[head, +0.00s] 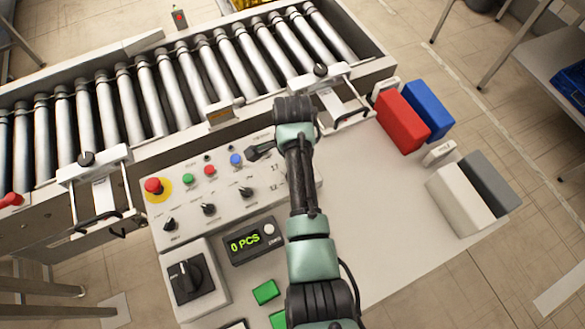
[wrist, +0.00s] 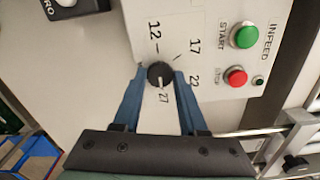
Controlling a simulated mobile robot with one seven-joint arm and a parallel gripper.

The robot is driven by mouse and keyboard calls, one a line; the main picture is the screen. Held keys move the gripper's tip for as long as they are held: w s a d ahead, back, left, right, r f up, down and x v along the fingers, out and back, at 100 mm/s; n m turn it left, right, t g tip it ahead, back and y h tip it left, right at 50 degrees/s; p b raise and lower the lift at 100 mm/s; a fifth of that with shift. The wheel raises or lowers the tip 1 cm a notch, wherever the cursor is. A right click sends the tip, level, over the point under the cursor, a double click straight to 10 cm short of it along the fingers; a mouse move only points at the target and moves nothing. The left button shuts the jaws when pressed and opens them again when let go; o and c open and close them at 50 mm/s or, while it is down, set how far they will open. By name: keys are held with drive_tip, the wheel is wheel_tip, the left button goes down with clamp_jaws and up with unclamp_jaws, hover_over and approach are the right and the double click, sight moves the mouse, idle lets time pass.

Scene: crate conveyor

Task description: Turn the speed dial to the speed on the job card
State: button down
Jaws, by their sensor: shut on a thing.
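The speed dial (wrist: 157,71) is a small round black knob on the pale panel, in the wrist view. Numbers 12, 17, 22 and 27 are printed around it. Its white pointer line points down in the picture, toward the 27. My gripper (wrist: 161,77) has its two blue fingers on either side of the knob, shut on it. In the head view my arm covers the dial, and only a few printed numbers show beside the arm. I cannot make out a job card with a readable speed in either view.
Red (head: 402,122) and blue (head: 428,108) blocks stand at the right.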

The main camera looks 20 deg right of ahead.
drive_tip(key=shift+c, duration=2.2)
unclamp_jaws()
drive_tip(key=shift+r, duration=0.1)
wheel_tip(320, 180, up, 13)
drive_tip(key=p, duration=0.1)
drive_tip(key=shift+p, duration=0.35)
